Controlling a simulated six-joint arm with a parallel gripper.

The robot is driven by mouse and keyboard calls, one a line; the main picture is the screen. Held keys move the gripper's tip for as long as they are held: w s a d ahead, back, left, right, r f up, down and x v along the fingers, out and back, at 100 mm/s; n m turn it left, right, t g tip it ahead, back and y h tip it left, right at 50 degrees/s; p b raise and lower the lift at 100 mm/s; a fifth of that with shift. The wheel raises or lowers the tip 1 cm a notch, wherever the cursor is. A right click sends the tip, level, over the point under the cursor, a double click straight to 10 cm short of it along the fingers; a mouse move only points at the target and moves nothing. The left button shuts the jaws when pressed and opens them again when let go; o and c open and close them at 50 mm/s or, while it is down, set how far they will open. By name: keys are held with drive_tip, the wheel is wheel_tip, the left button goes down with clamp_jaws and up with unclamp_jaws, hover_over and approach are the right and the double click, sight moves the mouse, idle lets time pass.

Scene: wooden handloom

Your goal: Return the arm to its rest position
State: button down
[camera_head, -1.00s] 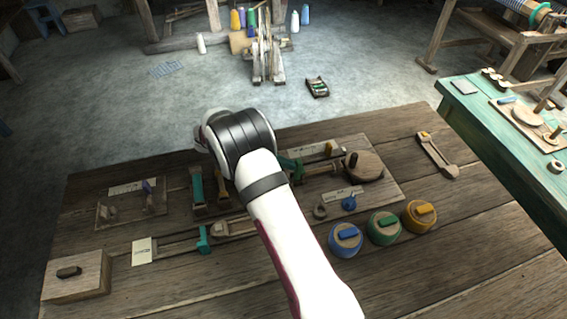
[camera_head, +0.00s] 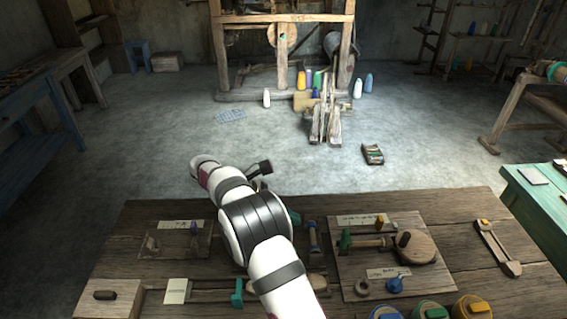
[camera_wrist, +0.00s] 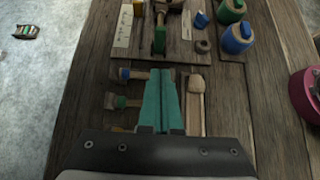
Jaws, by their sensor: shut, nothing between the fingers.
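My arm (camera_head: 262,240) reaches up over the wooden workbench (camera_head: 455,215) in the head view, bent at a dark banded joint, with a white link beyond it. My gripper (camera_wrist: 161,76) shows in the wrist view as two teal fingers side by side, shut with nothing between them. It is over the bench, next to a pale wooden piece (camera_wrist: 195,105) and several small blue- and green-marked tools on its left. I cannot tell its height above them. In the head view the fingers cannot be made out clearly.
A board with a round wooden disc (camera_head: 416,250) and a wooden block (camera_head: 110,300) lie on the bench. Coloured round-lidded pots (camera_head: 472,308) stand at its front right. A green table (camera_head: 535,210) is at right.

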drive_tip(key=s+d+r+m+g+y, duration=0.1)
drive_tip(key=s+d+r+m+y, duration=0.2)
drive_tip(key=s+r+m, duration=0.45)
drive_tip(key=s+d+r+m+g+y, duration=0.1)
drive_tip(key=s+d+r+m+y, duration=0.25)
drive_tip(key=s, duration=0.65)
drive_tip(key=s+a+f+m+t+y, duration=0.1)
drive_tip(key=s+a+m+y, duration=0.1)
drive_tip(key=s+m, duration=0.4)
drive_tip(key=s+a+f+m+y, duration=0.2)
drive_tip(key=s+m, duration=0.4)
drive_tip(key=s, duration=0.4)
drive_tip(key=shift+s+t+y, duration=0.3)
drive_tip(key=shift+t+y, duration=0.1)
drive_tip(key=shift+y, duration=0.25)
